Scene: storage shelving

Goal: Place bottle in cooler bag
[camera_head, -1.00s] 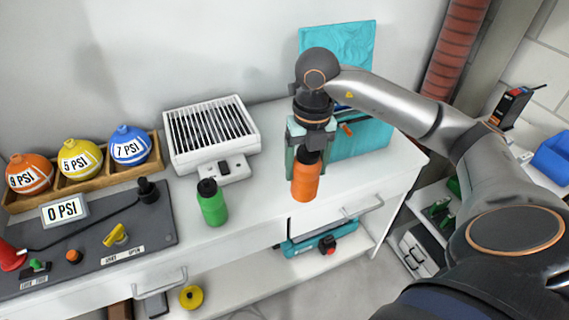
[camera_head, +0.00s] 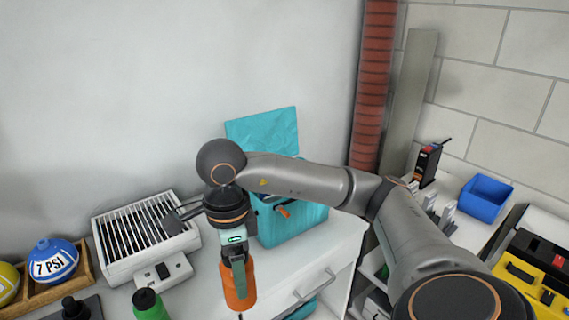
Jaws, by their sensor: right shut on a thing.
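My right gripper (camera_head: 236,260) is shut on an orange bottle (camera_head: 240,290) and holds it at the front of the white counter. Whether the bottle is clear of the countertop is hard to tell. The teal cooler bag (camera_head: 298,228) stands on the counter behind and to the right of the gripper, its lid (camera_head: 263,132) raised against the wall. A green bottle (camera_head: 150,306) with a black cap stands to the left, cut by the lower edge. My left gripper is not in view.
A white grille-topped box (camera_head: 145,242) with a switch box stands left of the gripper. A blue ball (camera_head: 52,262) marked 7 PSI sits in a wooden tray. At right are a blue bin (camera_head: 484,197) and a yellow case (camera_head: 537,270). The counter right of the bag is bare.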

